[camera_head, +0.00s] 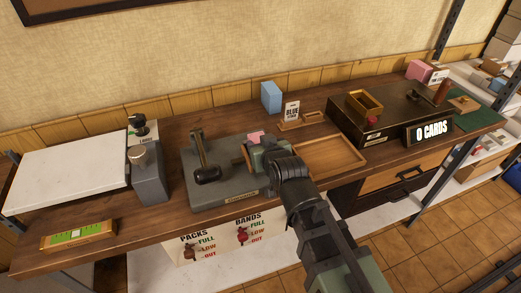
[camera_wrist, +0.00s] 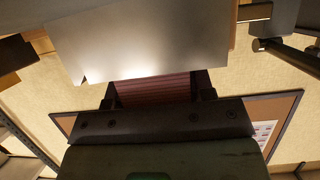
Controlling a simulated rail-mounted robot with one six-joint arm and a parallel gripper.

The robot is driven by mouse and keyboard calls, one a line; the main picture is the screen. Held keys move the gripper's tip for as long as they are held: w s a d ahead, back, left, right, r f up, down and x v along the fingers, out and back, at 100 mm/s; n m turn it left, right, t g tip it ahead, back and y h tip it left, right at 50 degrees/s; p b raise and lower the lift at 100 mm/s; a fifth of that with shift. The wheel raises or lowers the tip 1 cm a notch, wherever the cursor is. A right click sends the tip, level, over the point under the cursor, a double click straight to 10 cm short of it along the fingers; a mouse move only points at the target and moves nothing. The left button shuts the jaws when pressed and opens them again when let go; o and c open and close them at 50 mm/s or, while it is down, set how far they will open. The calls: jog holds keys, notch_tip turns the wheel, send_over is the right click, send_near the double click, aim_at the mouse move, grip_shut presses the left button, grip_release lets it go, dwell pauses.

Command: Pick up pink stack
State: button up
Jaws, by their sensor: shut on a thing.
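The pink stack (camera_head: 255,136) shows just above my gripper (camera_head: 262,150) in the head view, over the right part of the grey press (camera_head: 225,200). In the wrist view the stack (camera_wrist: 153,88) sits between the two fingers of my gripper (camera_wrist: 155,98), its layered edge facing the camera. My gripper is shut on it. A pale plate-like part (camera_wrist: 140,40) covers the far side of the stack in the wrist view. My gripper and arm hide part of the press, and I cannot tell whether the stack touches it.
A wooden tray (camera_head: 330,160) lies to the right. A blue block (camera_head: 271,96) and a "BLUE" sign (camera_head: 292,110) stand behind. A dark box (camera_head: 375,122) is farther right; a grey post unit (camera_head: 148,175) stands left.

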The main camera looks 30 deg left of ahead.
notch_tip(320, 180, up, 20)
jog(key=p, duration=2)
